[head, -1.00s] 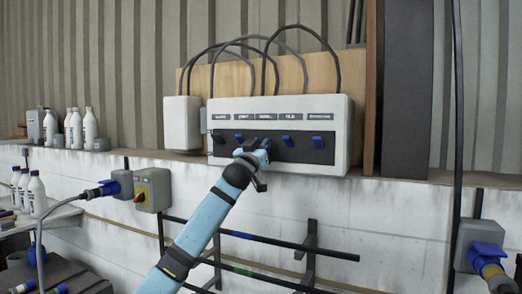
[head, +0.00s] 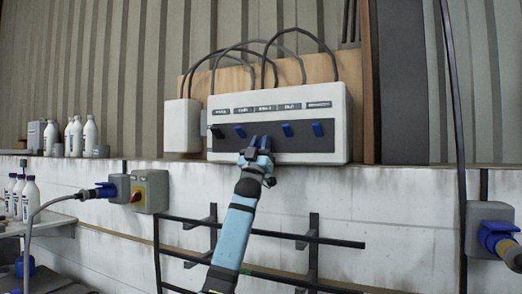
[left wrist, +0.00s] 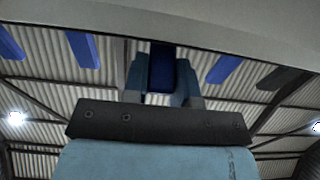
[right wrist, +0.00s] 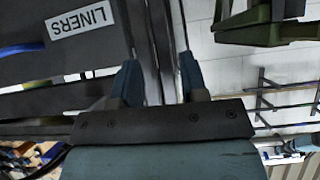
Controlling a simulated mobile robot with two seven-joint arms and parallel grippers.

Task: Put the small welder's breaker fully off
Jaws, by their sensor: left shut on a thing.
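The breaker box (head: 335,120) is a pale panel on the wall, with a dark strip bearing a row of levers under small labels too blurred to read. The far left lever (head: 216,131) is black. Blue levers show left of my gripper (head: 239,131) and right of it (head: 287,130), (head: 317,129). My left gripper (head: 261,143) is shut on the middle blue lever, which shows between its fingers in the left wrist view (left wrist: 161,70). Its exact tilt is hidden. My right gripper (right wrist: 158,85) is open with nothing between its fingers.
A grey box (head: 182,126) adjoins the panel's left side. White bottles (head: 78,136) stand on the ledge at left. Dark rails (head: 290,237) run along the wall below. The right wrist view shows a dark surface labelled LINERS (right wrist: 80,20) close by.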

